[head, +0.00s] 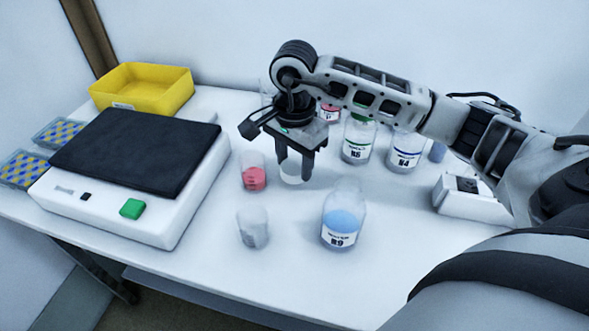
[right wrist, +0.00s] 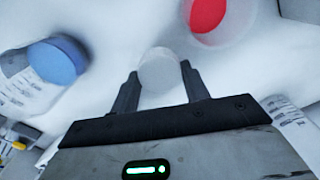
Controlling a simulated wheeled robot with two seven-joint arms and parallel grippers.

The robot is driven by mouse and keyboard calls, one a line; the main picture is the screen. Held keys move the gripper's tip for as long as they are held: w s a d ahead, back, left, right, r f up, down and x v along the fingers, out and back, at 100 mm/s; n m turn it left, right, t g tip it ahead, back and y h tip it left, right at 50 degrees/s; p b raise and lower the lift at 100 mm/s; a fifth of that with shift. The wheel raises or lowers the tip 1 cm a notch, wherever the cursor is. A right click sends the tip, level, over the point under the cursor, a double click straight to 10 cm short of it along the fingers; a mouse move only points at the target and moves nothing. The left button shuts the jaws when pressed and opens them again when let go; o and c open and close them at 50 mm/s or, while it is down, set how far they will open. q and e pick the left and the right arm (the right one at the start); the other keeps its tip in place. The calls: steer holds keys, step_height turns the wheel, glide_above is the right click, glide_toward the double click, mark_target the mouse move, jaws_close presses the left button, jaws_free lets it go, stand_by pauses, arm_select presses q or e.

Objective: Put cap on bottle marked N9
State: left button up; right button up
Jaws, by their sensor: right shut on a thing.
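The bottle marked N9 (head: 341,228) stands upright on the table near the front middle. It is clear glass with blue liquid, and no cap shows on its mouth. Its blue content also shows at the left of the right wrist view (right wrist: 56,61). My right gripper (head: 296,172) points down, behind and left of the bottle. It is shut on a whitish round cap (head: 291,176), which sits between the fingertips in the right wrist view (right wrist: 158,71). I cannot tell whether the cap touches the table. My left gripper is not in view.
A beaker with red liquid (head: 254,178) and an empty beaker (head: 252,228) stand left of the bottle. A white device with a black top (head: 135,150) fills the left. Bottles N6 (head: 358,143) and N4 (head: 403,153) stand behind. A yellow bin (head: 142,90) is at back left.

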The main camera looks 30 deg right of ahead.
steer(key=s+a+r, duration=0.8)
steer(key=a+r, duration=0.2)
steer(key=a, duration=0.1)
steer(key=shift+s+p, duration=0.35)
